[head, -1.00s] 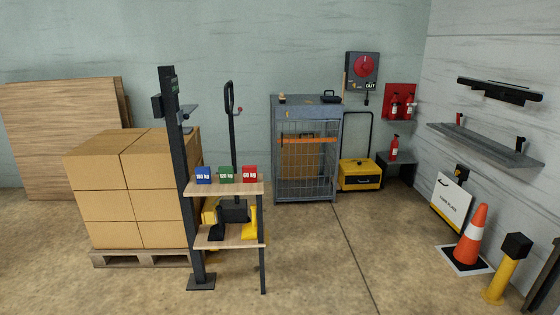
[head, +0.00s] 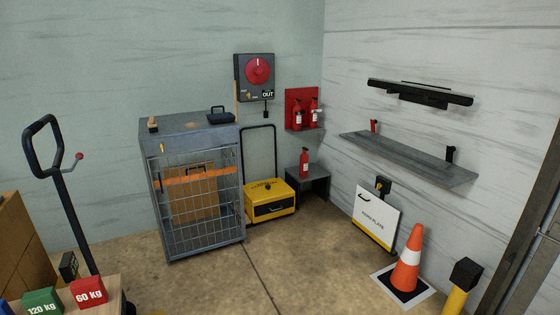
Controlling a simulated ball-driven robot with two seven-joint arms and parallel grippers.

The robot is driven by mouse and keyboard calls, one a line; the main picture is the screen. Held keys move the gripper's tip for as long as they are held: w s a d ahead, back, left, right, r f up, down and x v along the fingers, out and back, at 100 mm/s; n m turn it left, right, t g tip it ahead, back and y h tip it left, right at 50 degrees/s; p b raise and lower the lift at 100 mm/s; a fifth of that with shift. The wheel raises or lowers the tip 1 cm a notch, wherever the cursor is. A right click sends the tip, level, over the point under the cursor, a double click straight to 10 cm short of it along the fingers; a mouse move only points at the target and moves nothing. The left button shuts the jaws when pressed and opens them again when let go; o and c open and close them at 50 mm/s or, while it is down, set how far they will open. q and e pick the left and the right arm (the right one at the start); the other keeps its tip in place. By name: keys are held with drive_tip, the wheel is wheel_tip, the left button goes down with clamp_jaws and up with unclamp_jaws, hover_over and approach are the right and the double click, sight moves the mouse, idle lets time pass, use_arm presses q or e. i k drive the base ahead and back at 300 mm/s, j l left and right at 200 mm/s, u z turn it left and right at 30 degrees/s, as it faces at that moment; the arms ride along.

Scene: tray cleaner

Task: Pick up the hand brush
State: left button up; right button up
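A small upright item with a tan top and dark base (head: 152,125) stands at the left front of the grey cage cabinet's top (head: 185,128). It may be the hand brush, but it is too small to tell. A dark item with a raised handle (head: 220,116) lies at the right of the same top. Neither of my grippers shows in the head view.
A wire mesh door (head: 200,205) fronts the cabinet. A yellow wheeled box (head: 270,200) stands to its right. A pallet truck handle (head: 62,190) and weight blocks (head: 88,292) are at left. An orange cone (head: 408,262) stands at right. Floor before the cabinet is clear.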

sight(153, 126)
drive_tip(key=i, duration=0.6)
drive_tip(key=i+l+u, duration=0.15)
drive_tip(key=i, duration=0.45)
drive_tip(key=i+l, duration=0.1)
drive_tip(key=i, duration=0.5)
drive_tip(key=u, duration=0.05)
